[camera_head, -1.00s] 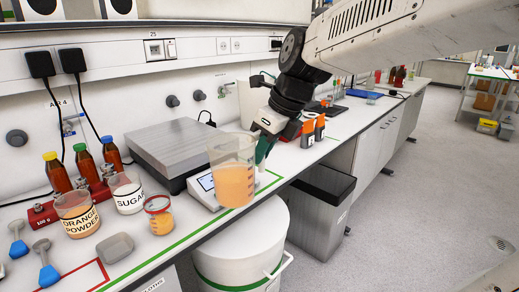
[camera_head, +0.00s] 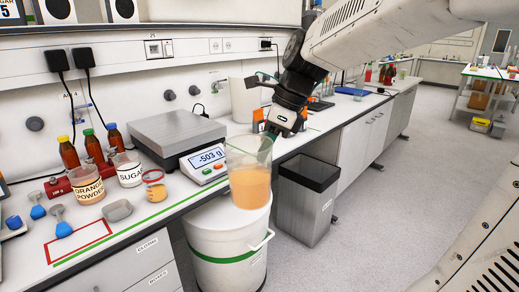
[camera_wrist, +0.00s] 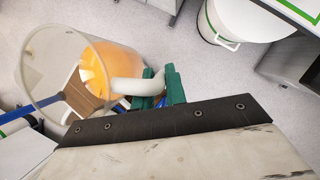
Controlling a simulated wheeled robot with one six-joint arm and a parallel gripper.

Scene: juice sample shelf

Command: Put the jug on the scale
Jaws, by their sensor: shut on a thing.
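The jug (camera_head: 250,182) is a clear beaker-like vessel, about half full of orange liquid. My gripper is shut on its white handle in the wrist view (camera_wrist: 158,84), with green fingers around the handle. The jug hangs upright in the air, past the bench's front edge in the head view, with the white bin below it in the picture. The scale (camera_head: 176,128) has a bare grey platform and stands on the bench left of the jug. Its display (camera_head: 207,158) reads -503 g. In the wrist view the jug (camera_wrist: 103,68) shows from above; the scale cannot be made out there.
A white lidded bin (camera_head: 222,247) and a grey bin (camera_head: 304,205) stand before the bench.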

